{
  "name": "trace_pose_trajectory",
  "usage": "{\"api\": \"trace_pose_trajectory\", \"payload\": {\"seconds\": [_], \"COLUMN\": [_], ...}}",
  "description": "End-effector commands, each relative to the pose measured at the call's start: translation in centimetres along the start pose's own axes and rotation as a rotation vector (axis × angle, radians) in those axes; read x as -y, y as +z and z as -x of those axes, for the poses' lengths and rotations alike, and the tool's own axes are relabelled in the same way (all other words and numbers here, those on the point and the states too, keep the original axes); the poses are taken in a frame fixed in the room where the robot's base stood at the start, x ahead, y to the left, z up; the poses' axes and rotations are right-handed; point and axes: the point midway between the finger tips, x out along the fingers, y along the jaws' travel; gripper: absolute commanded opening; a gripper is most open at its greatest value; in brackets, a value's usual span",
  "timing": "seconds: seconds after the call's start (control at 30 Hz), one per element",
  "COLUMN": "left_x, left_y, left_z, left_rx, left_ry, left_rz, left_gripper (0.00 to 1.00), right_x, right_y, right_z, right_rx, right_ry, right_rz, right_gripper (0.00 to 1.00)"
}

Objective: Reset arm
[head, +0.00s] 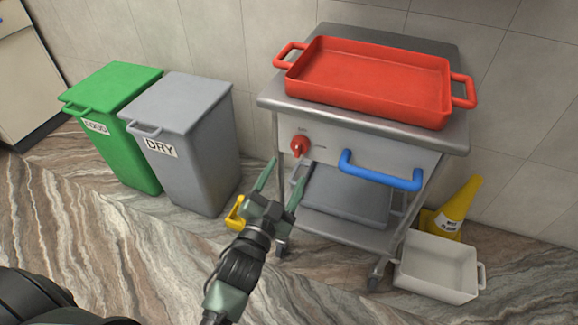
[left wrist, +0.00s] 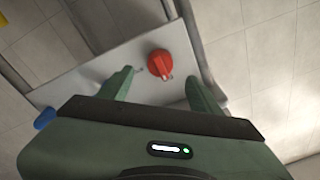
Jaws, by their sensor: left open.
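My left gripper (head: 283,186) is open and empty in front of the metal trolley (head: 370,146). Its fingers point toward the red knob (head: 299,146) on the trolley's front panel. In the left wrist view the left gripper (left wrist: 157,92) has its two fingers spread, with the red knob (left wrist: 160,63) showing between and beyond them. The fingers look apart from the knob; the exact distance is hard to tell. My right gripper is not in view.
A red tray (head: 375,78) stands on the trolley, above a blue handle (head: 382,172). A green bin (head: 115,125) and a grey bin (head: 190,140) stand left. A white tub (head: 436,265) and yellow cone (head: 455,207) stand right.

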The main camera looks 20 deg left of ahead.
Motion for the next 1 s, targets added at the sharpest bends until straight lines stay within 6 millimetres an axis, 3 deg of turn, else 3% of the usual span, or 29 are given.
{"api": "trace_pose_trajectory", "payload": {"seconds": [0.57,0.67,0.77,0.9,1.0], "left_x": [-0.2,-1.0,-2.5,-5.2,-6.6], "left_y": [0.7,3.1,7.1,12.5,14.8], "left_z": [0.3,1.1,3.3,8.6,12.3], "left_rx": [0.029,0.135,0.326,0.637,0.811], "left_ry": [0.012,0.055,0.132,0.254,0.319], "left_rz": [0.01,0.054,0.127,0.235,0.284], "left_gripper": [0.64,0.64,0.64,0.64,0.64], "right_x": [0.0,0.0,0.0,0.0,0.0], "right_y": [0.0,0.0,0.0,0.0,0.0], "right_z": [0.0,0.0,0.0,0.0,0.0], "right_rx": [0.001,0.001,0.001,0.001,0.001], "right_ry": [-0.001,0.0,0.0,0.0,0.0], "right_rz": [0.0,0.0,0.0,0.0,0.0], "right_gripper": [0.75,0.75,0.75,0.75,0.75]}}
